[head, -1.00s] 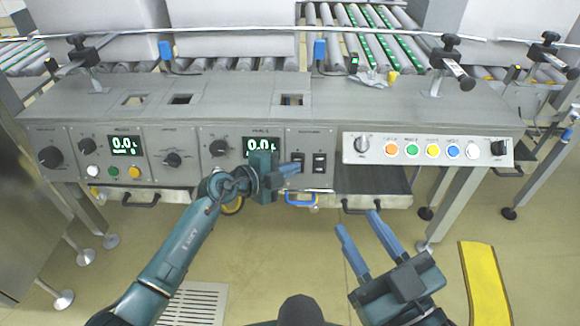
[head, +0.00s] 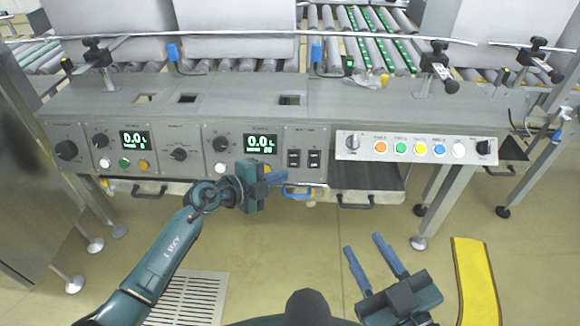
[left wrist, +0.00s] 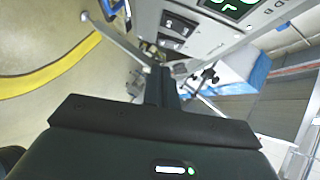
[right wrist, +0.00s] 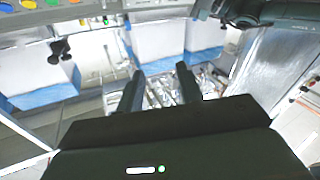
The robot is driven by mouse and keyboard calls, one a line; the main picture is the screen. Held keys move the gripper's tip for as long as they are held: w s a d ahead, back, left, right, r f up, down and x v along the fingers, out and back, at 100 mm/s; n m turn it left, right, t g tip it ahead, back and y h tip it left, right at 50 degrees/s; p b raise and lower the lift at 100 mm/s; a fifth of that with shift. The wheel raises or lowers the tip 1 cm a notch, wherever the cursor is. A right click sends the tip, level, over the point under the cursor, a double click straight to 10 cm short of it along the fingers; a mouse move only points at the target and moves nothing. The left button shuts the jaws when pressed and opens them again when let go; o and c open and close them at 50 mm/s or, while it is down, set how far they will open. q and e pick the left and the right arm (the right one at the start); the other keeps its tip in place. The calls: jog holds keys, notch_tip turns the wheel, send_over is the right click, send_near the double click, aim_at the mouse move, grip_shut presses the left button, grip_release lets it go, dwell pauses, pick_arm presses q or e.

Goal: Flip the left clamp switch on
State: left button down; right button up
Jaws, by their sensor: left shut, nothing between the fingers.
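The left clamp switch (head: 294,158) is a black rocker on a grey panel in the head view. A matching right switch (head: 315,158) stands beside it. The tiny rocker positions cannot be made out. My left gripper (head: 285,177) is shut and empty, its blue fingertips just below the left switch, with a visible gap in the picture. In the left wrist view the left switch (left wrist: 179,23) and right switch (left wrist: 170,43) show beyond the shut fingers (left wrist: 160,72). My right gripper (head: 362,241) is open and empty, low in front of the machine.
Left of the switches are a green-digit display (head: 261,144) and knobs. To the right is a panel of coloured buttons (head: 400,148). A blue handle (head: 298,191) sits below the switches. The floor in front is clear, with a yellow strip (head: 473,280) at right.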

pick_arm(q)
jog(key=f+p+v, duration=0.1)
jog(key=v, duration=0.6)
jog(key=shift+a+p, duration=0.2)
jog(key=shift+p, duration=0.2)
pick_arm(e)
jog(key=shift+w+d+f+m+g+h, duration=0.15)
jog(key=shift+m+g+h, duration=0.15)
jog(key=shift+g+h, duration=0.15)
jog(key=shift+w+d+r+m+g+h, duration=0.1)
jog(key=shift+d+m+g+h, duration=0.05)
jog(key=shift+m+g+h, duration=0.25)
pick_arm(q)
jog(key=shift+s, duration=0.15)
